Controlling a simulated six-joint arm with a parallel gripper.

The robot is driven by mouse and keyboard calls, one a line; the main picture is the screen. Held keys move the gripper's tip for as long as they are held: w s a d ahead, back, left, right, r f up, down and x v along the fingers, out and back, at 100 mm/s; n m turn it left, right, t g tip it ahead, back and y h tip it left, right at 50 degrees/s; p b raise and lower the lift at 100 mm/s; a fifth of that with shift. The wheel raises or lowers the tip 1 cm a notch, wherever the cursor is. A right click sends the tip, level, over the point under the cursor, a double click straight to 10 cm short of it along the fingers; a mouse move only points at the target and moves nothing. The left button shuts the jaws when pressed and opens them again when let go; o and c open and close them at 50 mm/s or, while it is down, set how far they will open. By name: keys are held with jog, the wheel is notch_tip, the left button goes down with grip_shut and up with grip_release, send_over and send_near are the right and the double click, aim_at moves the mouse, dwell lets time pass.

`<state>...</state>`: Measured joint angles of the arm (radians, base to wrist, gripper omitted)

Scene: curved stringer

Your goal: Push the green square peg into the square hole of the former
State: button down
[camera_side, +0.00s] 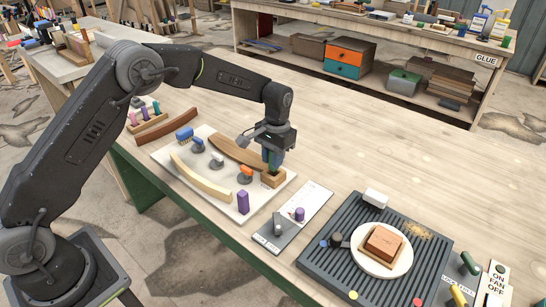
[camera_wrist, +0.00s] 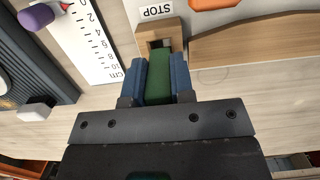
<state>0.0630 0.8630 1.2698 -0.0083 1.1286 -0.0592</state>
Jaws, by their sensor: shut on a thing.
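My gripper (camera_side: 272,156) is shut on the green square peg (camera_wrist: 159,74), its blue fingers on both sides of the peg in the wrist view (camera_wrist: 160,82). The former, a small light wooden block (camera_side: 274,180), stands on the white board at the near end of a dark curved wooden piece. In the wrist view the former (camera_wrist: 146,30) shows a dark square opening just beyond the peg's far end. The peg's end is at or just above the opening; I cannot tell whether it has entered. In the side view the fingers hide most of the peg.
The white board (camera_side: 205,148) carries a dark curved strip (camera_side: 234,152), a pale curved strip (camera_side: 200,180), clamps and a purple peg (camera_side: 243,202). A ruler card (camera_side: 312,200) lies to the right, near a ribbed dark tray (camera_side: 345,250). The table behind is clear.

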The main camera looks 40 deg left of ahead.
jog(key=shift+f, duration=1.65)
jog(key=shift+r, duration=0.1)
jog(key=shift+r, duration=1.2)
jog(key=shift+f, duration=1.25)
dwell(0.5)
jog(key=c, duration=1.1)
grip_release()
jog(key=shift+o, duration=1)
jog(key=shift+f, duration=0.1)
jog(key=shift+a, duration=0.1)
